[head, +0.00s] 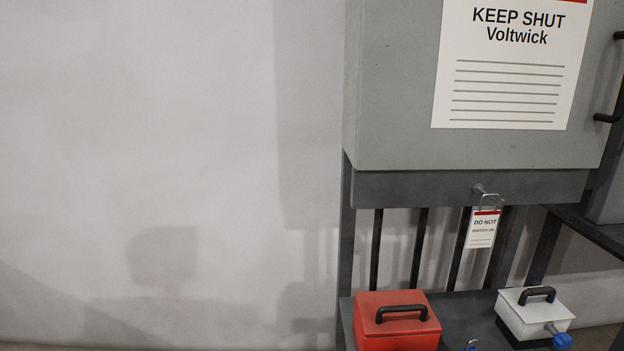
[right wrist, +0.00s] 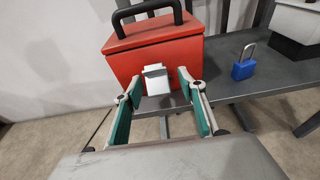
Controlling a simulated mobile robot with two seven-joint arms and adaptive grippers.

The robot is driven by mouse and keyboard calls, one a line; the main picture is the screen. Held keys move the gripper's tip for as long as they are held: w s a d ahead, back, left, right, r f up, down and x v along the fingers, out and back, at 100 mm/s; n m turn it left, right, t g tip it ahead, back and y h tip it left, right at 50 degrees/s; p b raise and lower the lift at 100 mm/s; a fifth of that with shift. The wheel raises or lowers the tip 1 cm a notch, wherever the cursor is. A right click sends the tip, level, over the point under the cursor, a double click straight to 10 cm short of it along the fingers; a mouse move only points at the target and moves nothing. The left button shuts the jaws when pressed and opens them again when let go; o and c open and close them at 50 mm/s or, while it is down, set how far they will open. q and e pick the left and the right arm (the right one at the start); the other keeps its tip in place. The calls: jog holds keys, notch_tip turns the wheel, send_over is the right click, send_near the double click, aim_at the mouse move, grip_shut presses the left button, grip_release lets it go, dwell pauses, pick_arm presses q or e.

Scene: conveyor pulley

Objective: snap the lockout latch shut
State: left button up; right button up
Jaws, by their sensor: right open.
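The red box (head: 396,322) with a black handle sits on the dark shelf at the bottom of the head view. It also fills the upper middle of the right wrist view (right wrist: 135,55). A small white and grey latch (right wrist: 156,78) is on the box's front; its grey upper piece seems to stick out. I cannot tell whether it is fastened. My right gripper (right wrist: 160,90) is open and empty, with its green-padded fingers to either side of the latch and apart from it. My left gripper is in neither view.
A blue padlock (right wrist: 243,69) stands on the dark shelf (right wrist: 275,80) right of the red box. A white box (head: 535,315) stands farther right. A grey cabinet (head: 400,90) with a hanging tag (head: 482,230) is above. Floor left of the shelf is clear.

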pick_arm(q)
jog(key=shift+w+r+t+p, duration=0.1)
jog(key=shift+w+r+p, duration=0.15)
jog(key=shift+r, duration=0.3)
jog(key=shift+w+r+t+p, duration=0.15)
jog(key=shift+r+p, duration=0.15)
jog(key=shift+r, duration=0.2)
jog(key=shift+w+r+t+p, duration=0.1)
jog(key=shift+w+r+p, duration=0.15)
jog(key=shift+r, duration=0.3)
pick_arm(e)
jog(key=v, duration=0.7)
jog(key=shift+a, duration=0.1)
